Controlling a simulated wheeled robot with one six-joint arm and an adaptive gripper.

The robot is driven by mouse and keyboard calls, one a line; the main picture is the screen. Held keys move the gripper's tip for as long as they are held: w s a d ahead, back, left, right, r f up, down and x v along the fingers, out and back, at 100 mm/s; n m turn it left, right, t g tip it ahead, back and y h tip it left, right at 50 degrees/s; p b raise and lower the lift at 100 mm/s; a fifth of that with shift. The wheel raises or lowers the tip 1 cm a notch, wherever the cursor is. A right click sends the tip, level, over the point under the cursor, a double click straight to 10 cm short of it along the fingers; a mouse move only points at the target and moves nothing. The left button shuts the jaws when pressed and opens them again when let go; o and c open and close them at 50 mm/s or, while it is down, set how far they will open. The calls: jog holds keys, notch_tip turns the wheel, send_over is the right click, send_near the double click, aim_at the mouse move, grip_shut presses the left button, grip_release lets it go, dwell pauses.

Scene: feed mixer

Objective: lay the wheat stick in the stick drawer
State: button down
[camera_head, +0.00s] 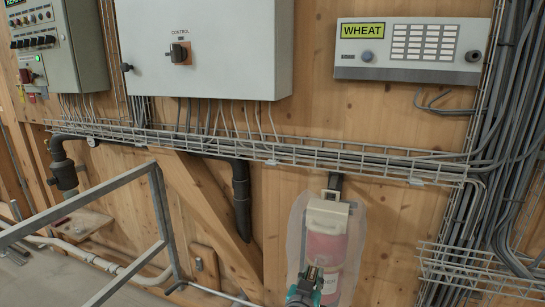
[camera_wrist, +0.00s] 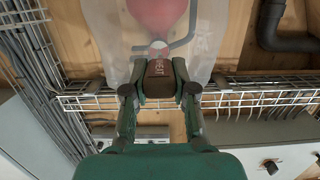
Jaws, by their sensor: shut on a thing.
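In the wrist view my gripper (camera_wrist: 160,90) is shut on a small dark brown block with lettering on its face, which I take for the wheat stick (camera_wrist: 160,78). One finger is on each side of it, and the lettering is too small to read surely. In the head view my gripper (camera_head: 310,280) shows at the bottom edge, in front of the wrapped red cylinder, and the stick cannot be made out there. A grey panel labelled WHEAT (camera_head: 410,75) hangs on the wall at the upper right. No stick drawer can be made out in either view.
A red cylinder in a clear cover (camera_head: 325,245) hangs on the wooden wall behind my gripper. A wire cable tray (camera_head: 270,150) runs across the wall above it. Cable bundles (camera_head: 505,130) are on the right, a metal rail (camera_head: 80,215) on the left, and a control box (camera_head: 215,75) above.

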jog(key=s+d+f, duration=0.4)
jog(key=f, duration=0.5)
jog(key=s+d+f, duration=0.4)
jog(key=f, duration=0.5)
jog(key=shift+d+f+n+y, duration=0.2)
jog(key=shift+n+y, duration=0.1)
jog(key=shift+y, duration=0.1)
jog(key=shift+s, duration=0.1)
